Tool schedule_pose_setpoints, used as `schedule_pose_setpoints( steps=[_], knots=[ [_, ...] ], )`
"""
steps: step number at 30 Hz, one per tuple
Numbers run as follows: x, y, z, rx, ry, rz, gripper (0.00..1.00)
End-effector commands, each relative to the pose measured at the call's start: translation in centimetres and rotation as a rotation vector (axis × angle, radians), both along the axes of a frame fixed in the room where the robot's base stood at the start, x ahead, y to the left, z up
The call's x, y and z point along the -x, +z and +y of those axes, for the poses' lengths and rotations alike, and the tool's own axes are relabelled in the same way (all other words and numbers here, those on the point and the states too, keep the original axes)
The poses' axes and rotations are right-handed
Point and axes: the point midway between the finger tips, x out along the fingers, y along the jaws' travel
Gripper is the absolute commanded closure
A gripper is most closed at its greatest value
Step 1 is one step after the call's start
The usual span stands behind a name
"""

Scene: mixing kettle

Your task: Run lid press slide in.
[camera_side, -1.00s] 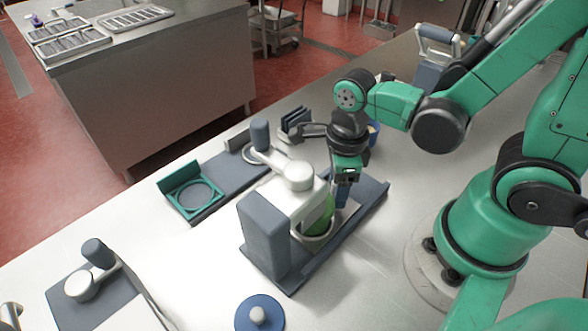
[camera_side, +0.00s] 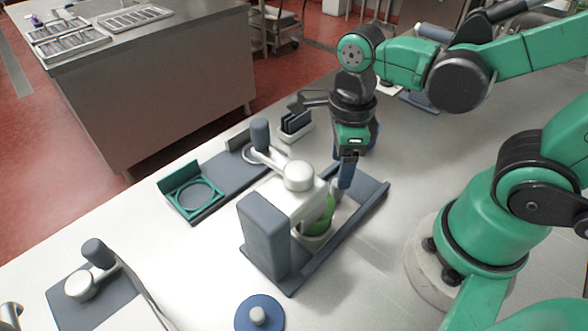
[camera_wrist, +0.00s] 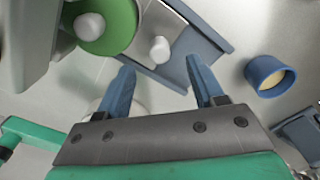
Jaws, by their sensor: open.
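The lid press (camera_side: 265,235) stands mid-bench in the side view, a grey-blue post with a white head (camera_side: 298,195) over a long grey-blue base with raised rails (camera_side: 365,207). A green lid (camera_side: 318,215) sits under the head, above a white rim. In the wrist view the green lid (camera_wrist: 118,25) has a white knob on top. A separate white knob (camera_wrist: 160,48) stands on the pale slide beside it. My gripper (camera_side: 346,187) is over the open end of the base. In the wrist view its blue fingers (camera_wrist: 160,76) are apart and empty, with the slide knob just ahead, between their lines.
A blue cup (camera_wrist: 270,76) stands to the right in the wrist view. A green ring fixture (camera_side: 192,192) and a small rack (camera_side: 296,124) lie left of and behind the press. A blue lid (camera_side: 259,314) lies in front.

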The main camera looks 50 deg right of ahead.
Motion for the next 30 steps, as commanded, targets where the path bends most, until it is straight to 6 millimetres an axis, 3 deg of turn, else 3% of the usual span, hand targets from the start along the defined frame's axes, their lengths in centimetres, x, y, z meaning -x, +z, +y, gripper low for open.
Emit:
schedule_pose_setpoints(
  steps=[12, 16, 19, 24, 30],
  knots=[
    [0.1, 0.6, 0.0, 0.0, 0.0, 0.0, 0.39],
    [0.1, 0.8, -0.4, -0.008, 0.005, 0.002, 0.73],
    [0.4, 1.5, -2.0, -0.039, 0.035, 0.006, 1.0],
    [1.9, 3.5, -5.6, -0.13, 0.144, -0.024, 1.0],
    [3.9, 5.4, -8.0, -0.192, 0.265, -0.108, 1.0]
  ],
)
